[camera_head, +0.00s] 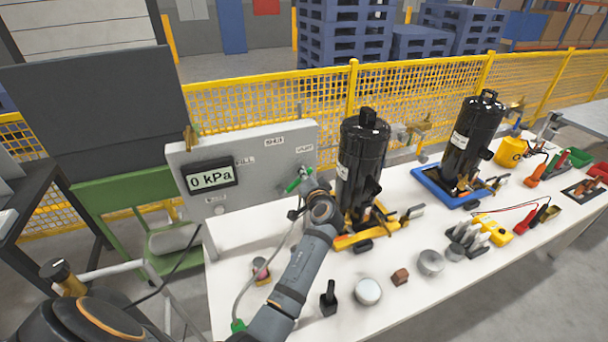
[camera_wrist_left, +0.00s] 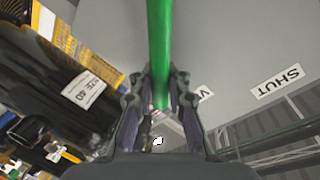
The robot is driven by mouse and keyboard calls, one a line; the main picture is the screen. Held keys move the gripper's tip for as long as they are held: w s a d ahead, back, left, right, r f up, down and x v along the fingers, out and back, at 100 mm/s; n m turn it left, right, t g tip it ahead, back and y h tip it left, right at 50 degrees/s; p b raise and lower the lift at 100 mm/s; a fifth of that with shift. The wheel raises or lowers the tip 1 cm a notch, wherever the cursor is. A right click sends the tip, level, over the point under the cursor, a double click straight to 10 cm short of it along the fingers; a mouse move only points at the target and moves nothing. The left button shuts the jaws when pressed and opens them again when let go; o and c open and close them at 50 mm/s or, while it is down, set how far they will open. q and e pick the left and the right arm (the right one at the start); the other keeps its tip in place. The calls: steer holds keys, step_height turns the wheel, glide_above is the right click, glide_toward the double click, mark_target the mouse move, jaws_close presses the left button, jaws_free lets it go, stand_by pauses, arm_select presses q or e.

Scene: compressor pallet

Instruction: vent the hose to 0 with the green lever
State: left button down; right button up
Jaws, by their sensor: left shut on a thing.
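The grey panel (camera_head: 240,160) stands at the left end of the white table, with labels FILL, SHUT and VENT. Its display (camera_head: 212,178) reads 0 kPa. The green lever (camera_head: 299,180) is on the panel's right part, near the VENT label (camera_head: 305,149). My left gripper (camera_head: 305,186) is at the lever. In the left wrist view the green lever (camera_wrist_left: 160,50) runs between the fingers of my left gripper (camera_wrist_left: 160,105), which is shut on it. The SHUT label (camera_wrist_left: 278,82) shows to the right there. My right gripper is not in view.
Two black compressors stand behind my left arm, one on a yellow base (camera_head: 362,236) and one on a blue tray (camera_head: 440,196). A yellow mesh fence (camera_head: 270,105) runs behind.

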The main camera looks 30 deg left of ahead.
arm_select(q)
steer(key=shift+s+f, duration=0.1)
steer(key=shift+f, duration=0.3)
steer(key=c, duration=1.6)
jaws_free()
steer(key=shift+o, duration=1.4)
steer(key=shift+s+d+r, duration=0.1)
steer(key=shift+s+r, duration=0.05)
steer(key=shift+r, duration=0.35)
step_height(320, 180, up, 10)
steer(key=shift+f, duration=0.15)
